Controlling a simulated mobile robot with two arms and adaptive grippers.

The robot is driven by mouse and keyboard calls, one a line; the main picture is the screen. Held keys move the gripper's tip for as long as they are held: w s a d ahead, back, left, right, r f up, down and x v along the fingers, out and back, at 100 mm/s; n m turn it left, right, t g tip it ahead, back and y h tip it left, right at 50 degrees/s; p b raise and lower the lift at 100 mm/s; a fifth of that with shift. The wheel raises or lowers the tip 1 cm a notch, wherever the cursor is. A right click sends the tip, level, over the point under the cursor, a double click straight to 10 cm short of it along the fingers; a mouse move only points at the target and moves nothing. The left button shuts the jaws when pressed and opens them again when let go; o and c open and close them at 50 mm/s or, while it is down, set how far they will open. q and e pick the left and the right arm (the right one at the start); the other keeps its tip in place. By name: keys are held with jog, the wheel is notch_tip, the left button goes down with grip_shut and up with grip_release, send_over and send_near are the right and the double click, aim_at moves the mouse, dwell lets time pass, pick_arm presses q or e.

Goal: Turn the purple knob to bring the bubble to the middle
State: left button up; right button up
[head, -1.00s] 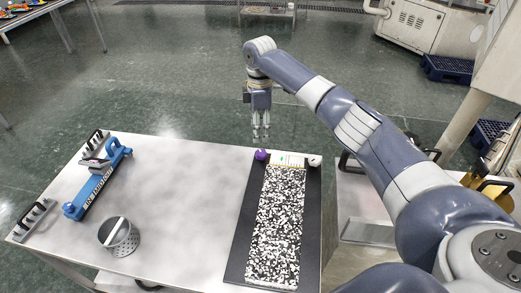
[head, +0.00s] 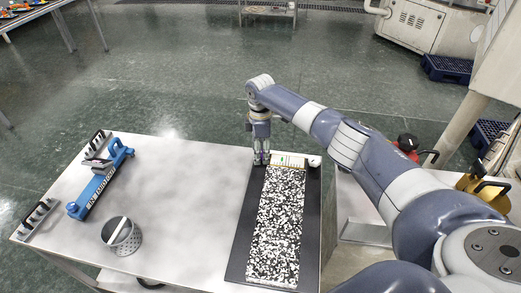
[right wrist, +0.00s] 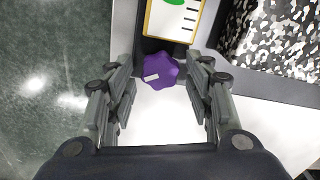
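The purple knob (right wrist: 160,71) has a lobed rim and a small white mark on its left part. In the right wrist view it sits between the fingers of my right gripper (right wrist: 163,78), which is open with a finger on each side, apart from it. In the head view my right gripper (head: 261,159) points down at the far end of the black plate and mostly hides the knob. A yellow-framed white panel (right wrist: 185,28) beside the knob shows part of a green shape and several black lines; the frame edge cuts it off. The bubble's position is not clear. My left gripper is not in view.
A black-and-white speckled slab (head: 276,220) lies on the black plate (head: 240,255). On the table (head: 185,205) stand a blue tool (head: 100,185) and a perforated metal cup (head: 122,240). The table between them and the plate is clear.

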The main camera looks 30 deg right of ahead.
jog(key=c, duration=0.6)
jog(key=shift+r, duration=0.1)
jog(key=shift+r+m+p, duration=0.1)
jog(key=shift+m+p, duration=1.3)
jog(key=shift+m, duration=0.4)
jog(key=m+p, duration=0.2)
jog(key=m, duration=0.2)
jog(key=shift+w+m, duration=0.1)
jog(key=shift+m, duration=0.2)
jog(key=m+p, duration=0.2)
jog(key=m, duration=0.3)
jog(key=shift+d, duration=0.1)
jog(key=m+p, duration=0.1)
jog(key=m, duration=0.5)
jog(key=shift+w+d+m+p, duration=0.1)
jog(key=shift+d+m+p, duration=0.05)
jog(key=shift+m+p, duration=0.15)
